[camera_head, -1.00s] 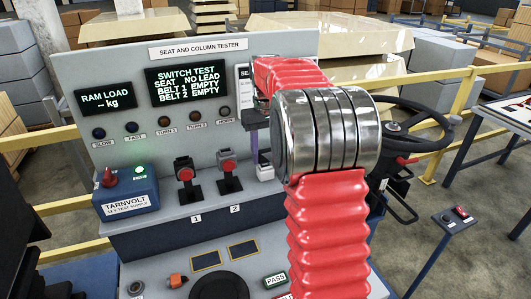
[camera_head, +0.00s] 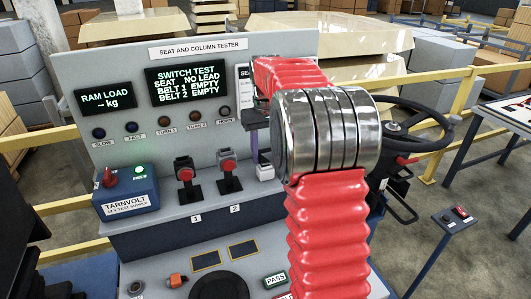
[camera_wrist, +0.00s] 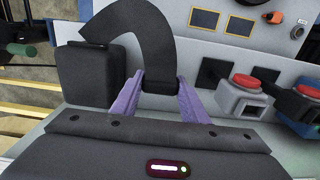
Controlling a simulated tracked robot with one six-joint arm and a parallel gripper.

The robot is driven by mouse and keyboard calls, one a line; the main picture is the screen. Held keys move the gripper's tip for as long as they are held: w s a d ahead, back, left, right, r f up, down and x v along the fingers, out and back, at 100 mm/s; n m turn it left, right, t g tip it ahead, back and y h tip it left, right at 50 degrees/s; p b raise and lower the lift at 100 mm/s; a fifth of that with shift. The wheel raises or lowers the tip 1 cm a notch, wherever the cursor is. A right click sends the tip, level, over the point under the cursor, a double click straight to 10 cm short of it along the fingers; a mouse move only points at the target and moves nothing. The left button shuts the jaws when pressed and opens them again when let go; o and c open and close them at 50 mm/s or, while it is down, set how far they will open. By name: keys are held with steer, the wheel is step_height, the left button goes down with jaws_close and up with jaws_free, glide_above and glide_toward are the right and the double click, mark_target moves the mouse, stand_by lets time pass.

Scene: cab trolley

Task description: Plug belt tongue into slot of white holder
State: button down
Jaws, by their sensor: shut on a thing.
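My gripper (camera_wrist: 160,90) has purple fingers, shut on a small black piece (camera_wrist: 160,87) at the end of a black belt strap (camera_wrist: 145,25); I take it for the belt tongue. The strap curves up and left from it. The tongue's lower end is hidden by my gripper in the wrist view. In the head view a purple finger (camera_head: 254,145) shows left of my metal wrist joint. A small white block (camera_head: 265,173), perhaps the white holder, sits close below it. I cannot tell whether the tongue touches it, and its slot is not visible.
A black block (camera_wrist: 90,75) stands beside the strap. The tester panel (camera_head: 120,70) rises behind; its screen (camera_head: 186,83) reads both belts empty. A steering wheel (camera_head: 415,130) is right.

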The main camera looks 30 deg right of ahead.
mark_target(265, 149)
steer(key=shift+f, duration=0.45)
stand_by(0.5)
steer(key=c, duration=1)
jaws_free()
step_height(265, 149, up, 14)
steer(key=shift+f, duration=0.2)
steer(key=shift+o, duration=0.4)
steer(key=o, duration=0.8)
steer(key=shift+c, duration=0.2)
steer(key=shift+r, duration=0.1)
